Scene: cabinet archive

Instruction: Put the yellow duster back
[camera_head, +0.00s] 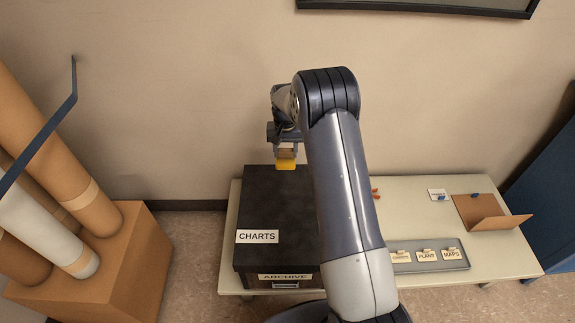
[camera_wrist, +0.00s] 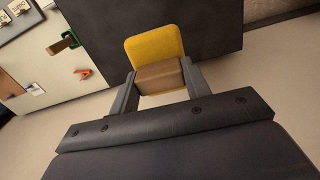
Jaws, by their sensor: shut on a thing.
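The yellow duster (camera_wrist: 155,45) has a yellow pad and a brown block-shaped grip. My gripper (camera_wrist: 159,82) is shut on the brown block, with one finger on each side, in the wrist view. In the head view my gripper (camera_head: 286,150) holds the duster (camera_head: 286,164) over the back part of the black archive cabinet's top. I cannot tell whether the pad touches that top. The black cabinet (camera_head: 270,205) carries a CHARTS label and an ARCHIVE label. My arm hides its right side.
A pale table (camera_head: 400,205) bears the cabinet. On its right are a grey tray (camera_head: 430,267) with several labelled cards, an open brown folder (camera_head: 490,212) and a small white card (camera_head: 437,195). A brown box (camera_head: 110,265) with large tubes stands left. A blue cabinet (camera_head: 550,200) is at right.

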